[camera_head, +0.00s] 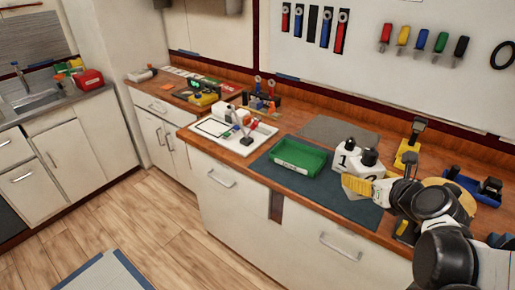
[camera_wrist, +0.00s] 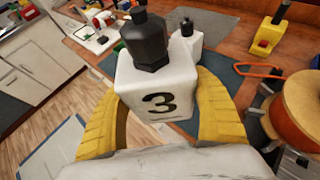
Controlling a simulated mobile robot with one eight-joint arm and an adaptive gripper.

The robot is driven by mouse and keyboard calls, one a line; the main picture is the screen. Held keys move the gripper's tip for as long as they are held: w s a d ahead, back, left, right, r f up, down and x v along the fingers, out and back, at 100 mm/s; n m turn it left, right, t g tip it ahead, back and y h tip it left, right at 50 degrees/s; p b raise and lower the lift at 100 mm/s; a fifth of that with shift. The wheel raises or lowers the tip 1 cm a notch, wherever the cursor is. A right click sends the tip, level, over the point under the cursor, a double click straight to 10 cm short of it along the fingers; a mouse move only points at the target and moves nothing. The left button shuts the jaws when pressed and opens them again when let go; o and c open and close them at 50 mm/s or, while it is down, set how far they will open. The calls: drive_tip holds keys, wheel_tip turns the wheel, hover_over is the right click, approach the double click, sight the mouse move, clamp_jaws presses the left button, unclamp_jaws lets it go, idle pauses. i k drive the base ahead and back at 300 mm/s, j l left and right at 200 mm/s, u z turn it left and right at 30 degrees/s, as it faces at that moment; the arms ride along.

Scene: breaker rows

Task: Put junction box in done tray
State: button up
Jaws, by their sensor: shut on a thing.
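In the wrist view, my gripper (camera_wrist: 161,90) is shut on a white junction box (camera_wrist: 155,82) with a black "3" on its face and a black gland on top. The box sits between the two yellow fingers. In the head view, the held box (camera_head: 368,168) is upright beside a white box marked 1 (camera_head: 345,154), and a yellow finger of my gripper (camera_head: 357,187) partly covers its front. A green tray (camera_head: 298,157) with a small white label lies left of the boxes on the dark mat; its inside looks empty. I cannot tell whether the held box touches the mat.
A white tray (camera_head: 234,135) with a red-and-white tool lies left of the green tray. A grey mat (camera_head: 336,133) lies behind. A yellow stand (camera_head: 408,152) and a blue tray (camera_head: 472,187) are at the right. An orange spool (camera_wrist: 301,108) is close to my gripper's right.

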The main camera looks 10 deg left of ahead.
sight(297, 159)
drive_tip(key=u, duration=0.9)
drive_tip(key=l+u, duration=0.1)
drive_tip(key=u, duration=0.8)
drive_tip(key=l+u, duration=0.1)
drive_tip(key=u, duration=1.65)
drive_tip(key=k+l+u, duration=0.15)
drive_tip(key=u, duration=0.15)
drive_tip(key=k+l+u, duration=0.1)
drive_tip(key=u, duration=0.2)
drive_tip(key=z, duration=0.45)
drive_tip(key=k+l+z, duration=0.1)
drive_tip(key=z, duration=0.35)
drive_tip(key=l+z, duration=0.1)
drive_tip(key=z, duration=0.4)
drive_tip(key=k+l+z, duration=0.1)
drive_tip(key=z, duration=0.35)
drive_tip(key=l+z, duration=0.15)
drive_tip(key=z, duration=0.3)
drive_tip(key=l+z, duration=0.1)
drive_tip(key=z, duration=0.35)
drive_tip(key=l+z, duration=0.1)
drive_tip(key=z, duration=0.35)
